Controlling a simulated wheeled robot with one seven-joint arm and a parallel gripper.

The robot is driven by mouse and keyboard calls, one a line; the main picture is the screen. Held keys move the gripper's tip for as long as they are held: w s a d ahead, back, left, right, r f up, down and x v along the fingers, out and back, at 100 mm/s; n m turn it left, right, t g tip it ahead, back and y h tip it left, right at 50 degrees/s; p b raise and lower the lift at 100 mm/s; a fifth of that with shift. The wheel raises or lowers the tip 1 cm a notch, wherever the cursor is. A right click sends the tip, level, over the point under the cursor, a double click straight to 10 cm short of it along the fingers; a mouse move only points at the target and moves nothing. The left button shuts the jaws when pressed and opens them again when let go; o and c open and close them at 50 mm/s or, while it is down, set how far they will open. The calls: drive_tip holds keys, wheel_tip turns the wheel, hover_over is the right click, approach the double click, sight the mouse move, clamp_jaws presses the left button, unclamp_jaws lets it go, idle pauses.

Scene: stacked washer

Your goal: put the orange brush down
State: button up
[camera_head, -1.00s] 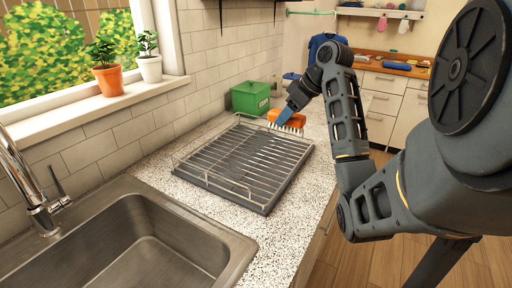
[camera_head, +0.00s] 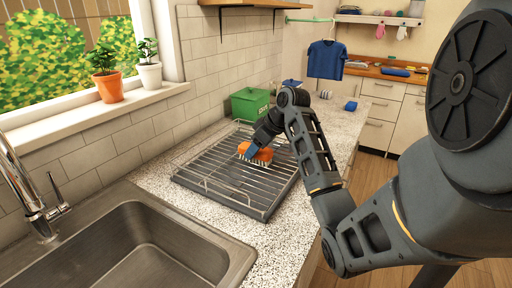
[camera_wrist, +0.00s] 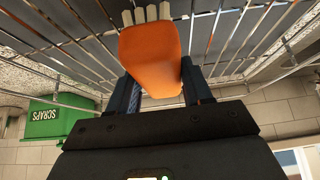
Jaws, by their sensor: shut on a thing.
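The orange brush (camera_head: 257,152) with pale bristles is over the back part of the wire dish rack (camera_head: 208,190), bristles facing down. In the wrist view the orange brush (camera_wrist: 150,55) sits between the two fingers of my gripper (camera_wrist: 160,92), which is shut on it. In the head view my gripper (camera_head: 256,142) comes from behind the brush, partly hiding it. The rack's wires (camera_wrist: 240,30) show beyond the brush in the wrist view. I cannot tell whether the bristles touch the rack.
A green box (camera_head: 249,102), labelled SCRAPS in the wrist view (camera_wrist: 58,122), stands behind the rack by the tiled wall. A steel sink (camera_head: 140,240) is at the front left. Speckled counter (camera_head: 160,172) surrounds the rack. A blue shirt (camera_head: 326,59) hangs at the back.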

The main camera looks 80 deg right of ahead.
drive_tip(key=shift+f, duration=0.2)
drive_tip(key=o, duration=1)
drive_tip(key=shift+r, duration=0.1)
drive_tip(key=shift+r, duration=0.2)
drive_tip(key=p+v, duration=0.1)
drive_tip(key=v, duration=1.1)
drive_tip(key=shift+s+f, duration=0.1)
drive_tip(key=shift+s, duration=0.05)
